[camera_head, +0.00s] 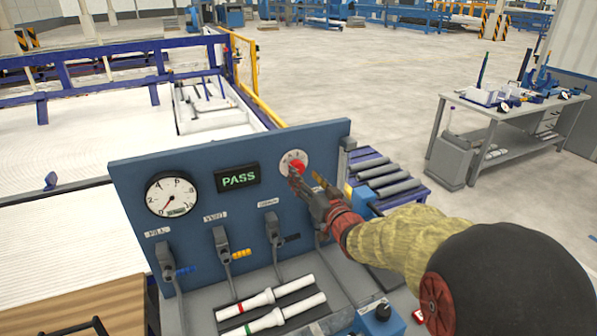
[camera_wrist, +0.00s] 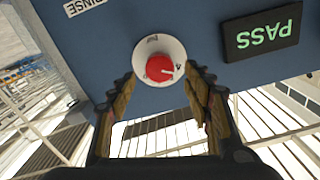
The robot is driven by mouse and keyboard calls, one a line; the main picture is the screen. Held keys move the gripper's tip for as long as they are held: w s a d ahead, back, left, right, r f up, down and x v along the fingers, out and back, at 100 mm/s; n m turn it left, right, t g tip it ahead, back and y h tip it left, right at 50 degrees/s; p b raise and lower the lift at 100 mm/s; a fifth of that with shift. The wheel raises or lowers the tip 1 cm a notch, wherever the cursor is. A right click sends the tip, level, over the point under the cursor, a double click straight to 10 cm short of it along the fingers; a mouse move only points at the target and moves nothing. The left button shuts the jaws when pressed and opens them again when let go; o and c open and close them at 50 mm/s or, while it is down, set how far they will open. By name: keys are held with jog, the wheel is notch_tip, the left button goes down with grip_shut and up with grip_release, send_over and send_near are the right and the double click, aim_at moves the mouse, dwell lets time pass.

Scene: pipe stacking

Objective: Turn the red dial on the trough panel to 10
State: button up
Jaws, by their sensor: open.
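The red dial (camera_head: 297,167) sits on a round white scale plate at the upper right of the blue trough panel (camera_head: 140,160). In the wrist view the red dial (camera_wrist: 159,68) shows upside down, with a pale pointer line toward the right of that picture, near a mark on the plate. The scale marks are too small to read surely. My gripper (camera_head: 305,178) is in front of the dial at the panel's right side. In the wrist view my gripper (camera_wrist: 163,80) is open, its fingers on either side below the dial and apart from it.
A display reading PASS (camera_head: 238,179) and a round gauge (camera_head: 172,195) are left of the dial. Several levers, one of them here (camera_head: 222,243), stand below. White tubes (camera_head: 265,297) lie on the panel's base. A workbench (camera_head: 510,110) stands far right.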

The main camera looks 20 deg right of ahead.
aim_at(299, 170)
jog(key=shift+w, duration=2.35)
jog(key=c, duration=0.3)
jog(key=c, duration=0.8)
jog(key=shift+c, duration=0.2)
